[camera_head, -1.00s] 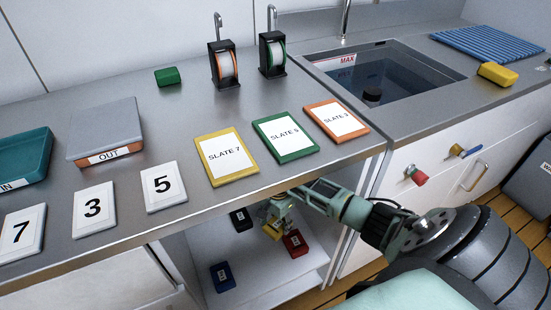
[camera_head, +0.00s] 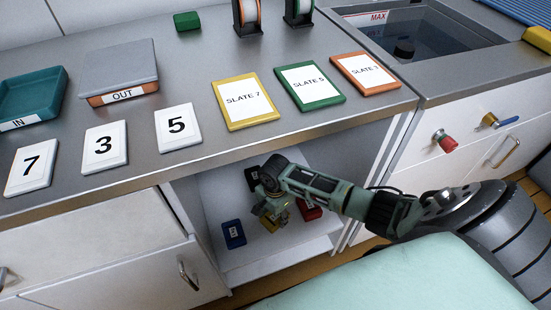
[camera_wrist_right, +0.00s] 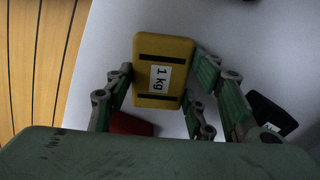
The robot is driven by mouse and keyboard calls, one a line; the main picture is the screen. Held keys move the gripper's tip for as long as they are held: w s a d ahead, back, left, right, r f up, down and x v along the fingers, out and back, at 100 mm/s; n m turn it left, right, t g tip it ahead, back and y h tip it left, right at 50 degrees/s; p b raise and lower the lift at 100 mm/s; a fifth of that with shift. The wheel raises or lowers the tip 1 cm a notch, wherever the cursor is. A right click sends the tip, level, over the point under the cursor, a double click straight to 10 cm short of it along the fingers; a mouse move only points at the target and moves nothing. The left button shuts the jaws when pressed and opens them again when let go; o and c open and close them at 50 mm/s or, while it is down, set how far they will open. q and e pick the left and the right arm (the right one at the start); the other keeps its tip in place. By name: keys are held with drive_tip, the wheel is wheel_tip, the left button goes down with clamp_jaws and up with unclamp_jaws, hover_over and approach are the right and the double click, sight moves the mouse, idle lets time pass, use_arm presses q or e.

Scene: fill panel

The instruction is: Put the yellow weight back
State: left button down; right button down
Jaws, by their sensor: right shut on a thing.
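The yellow weight (camera_wrist_right: 148,93) is held between the fingers of my right gripper (camera_wrist_right: 163,88) in the right wrist view. Its label reads 1 kg. In the head view my right gripper (camera_head: 268,210) is inside the open cabinet bay under the counter, and the yellow weight (camera_head: 271,223) shows partly below it. A red weight (camera_head: 309,209), a black weight (camera_head: 252,178) and a blue weight (camera_head: 233,234) lie on the white shelf around it. Whether the yellow weight touches the shelf cannot be told. My left gripper is not in view.
The counter edge (camera_head: 215,157) overhangs the bay, and a cabinet side wall stands right of the arm. The white shelf (camera_head: 270,250) has free room at its front. Slates, number cards, the IN tray (camera_head: 32,96) and the OUT tray (camera_head: 118,75) sit on the counter.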

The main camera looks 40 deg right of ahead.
drive_tip(key=shift+w, duration=0.15)
drive_tip(key=c, duration=0.8)
unclamp_jaws()
drive_tip(key=shift+f, duration=0.15)
